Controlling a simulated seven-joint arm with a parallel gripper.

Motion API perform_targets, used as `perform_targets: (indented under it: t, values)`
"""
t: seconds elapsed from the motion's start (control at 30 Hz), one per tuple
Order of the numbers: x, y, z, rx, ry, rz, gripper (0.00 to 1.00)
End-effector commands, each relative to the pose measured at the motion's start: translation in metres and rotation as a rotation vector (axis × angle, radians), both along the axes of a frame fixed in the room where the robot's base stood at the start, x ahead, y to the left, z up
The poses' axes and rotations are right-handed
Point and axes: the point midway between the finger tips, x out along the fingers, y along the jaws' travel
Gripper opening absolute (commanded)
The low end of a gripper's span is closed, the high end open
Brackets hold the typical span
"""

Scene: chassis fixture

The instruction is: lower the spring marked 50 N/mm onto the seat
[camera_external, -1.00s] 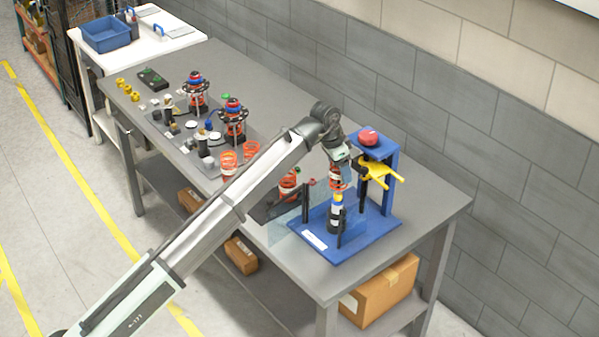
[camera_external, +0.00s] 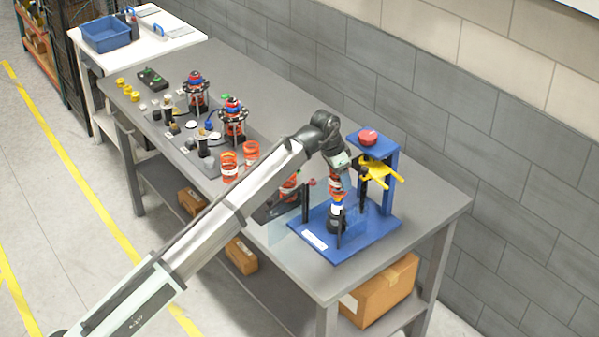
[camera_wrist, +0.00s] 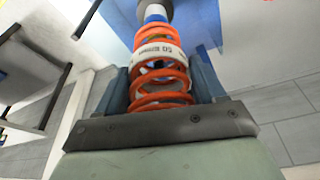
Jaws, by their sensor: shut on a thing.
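My gripper (camera_external: 341,179) is shut on an orange coil spring, which also shows in the wrist view (camera_wrist: 160,83). The spring carries a white band with "50" readable on it. In the wrist view a finger stands on each side of the coils, and a pale shaft passes into the spring's far end. In the external view the spring is over the upright black damper (camera_external: 337,219) on the blue fixture (camera_external: 364,236). The spring is around the damper's upper part. The seat is hard to make out, and I cannot tell whether the spring touches it.
A yellow fork (camera_external: 380,171) and a blue post with a red knob (camera_external: 369,137) stand close to the right. A clear panel (camera_external: 290,229) and a black post (camera_external: 306,203) are at the left.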

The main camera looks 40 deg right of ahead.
Motion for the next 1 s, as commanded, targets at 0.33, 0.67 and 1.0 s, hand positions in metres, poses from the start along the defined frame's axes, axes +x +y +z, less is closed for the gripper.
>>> perform_targets:
  t: [0.33, 0.67, 1.0]
  values:
    - [0.000, 0.000, -0.013, -0.002, 0.001, 0.000, 0.21]
    - [0.000, 0.000, -0.025, -0.001, 0.000, 0.000, 0.21]
    - [0.000, 0.000, -0.025, -0.002, 0.001, 0.000, 0.21]
